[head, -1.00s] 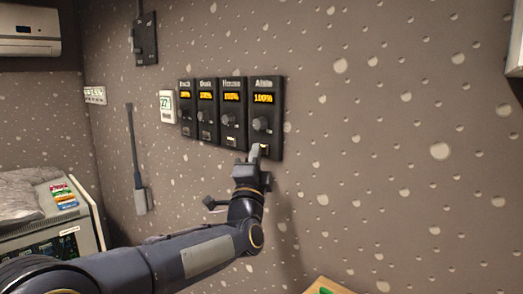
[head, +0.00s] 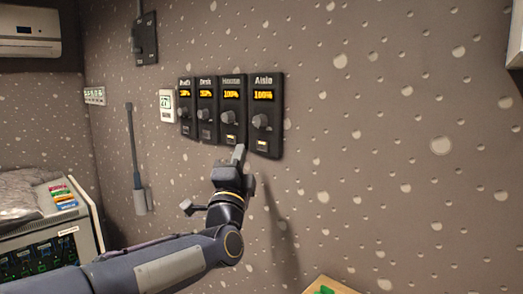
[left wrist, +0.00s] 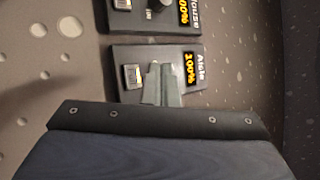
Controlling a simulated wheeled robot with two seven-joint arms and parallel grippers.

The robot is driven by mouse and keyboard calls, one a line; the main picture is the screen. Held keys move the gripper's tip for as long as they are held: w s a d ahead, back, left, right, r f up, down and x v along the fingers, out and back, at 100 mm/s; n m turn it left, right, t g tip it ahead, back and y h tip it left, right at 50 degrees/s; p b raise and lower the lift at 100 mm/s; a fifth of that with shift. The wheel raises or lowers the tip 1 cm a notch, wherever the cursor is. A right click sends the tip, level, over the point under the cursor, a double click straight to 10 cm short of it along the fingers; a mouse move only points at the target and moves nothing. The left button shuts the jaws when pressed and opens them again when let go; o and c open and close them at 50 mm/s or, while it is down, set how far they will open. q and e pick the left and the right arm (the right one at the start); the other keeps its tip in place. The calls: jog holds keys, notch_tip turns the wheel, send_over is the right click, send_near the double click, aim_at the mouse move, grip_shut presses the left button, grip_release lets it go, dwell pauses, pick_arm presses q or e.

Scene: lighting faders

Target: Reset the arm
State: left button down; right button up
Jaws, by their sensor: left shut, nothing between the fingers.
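My left arm comes in from the left in the head view. Its left gripper (head: 239,153) is shut and empty, just below the House fader panel (head: 232,92) and beside the lower left of the Aisle fader panel (head: 266,98). In the left wrist view the closed fingers (left wrist: 159,72) show in front of the Aisle panel (left wrist: 128,55), with the House panel (left wrist: 132,22) above. I cannot tell whether the fingertips touch anything. My right gripper is not in view.
Two more fader panels, Desk (head: 206,95) and one further left (head: 186,92), continue the row. A console (head: 80,215) stands at left.

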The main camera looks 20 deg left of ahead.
pick_arm(q)
jog(key=shift+s+a, duration=0.35)
jog(key=shift+s, duration=0.5)
jog(key=s+d+f+n+g+h, duration=0.1)
jog(key=s+f+n+g+h, duration=0.25)
jog(key=f, duration=0.45)
jog(key=s+f+n+g+h, duration=0.3)
jog(key=s+f+g+h, duration=0.15)
jog(key=f, duration=0.35)
jog(key=s+d+f+n+g, duration=0.2)
jog(key=s+f+n+g, duration=0.2)
jog(key=s+f, duration=0.5)
jog(key=s+d+f+n+g, duration=0.3)
jog(key=s+f+n+g, duration=0.2)
jog(key=s+f, duration=0.5)
jog(key=s+g, duration=0.1)
jog(key=s, duration=0.2)
jog(key=shift+d+f+h, duration=0.3)
jog(key=shift+d+h, duration=0.05)
jog(key=shift+h, duration=0.05)
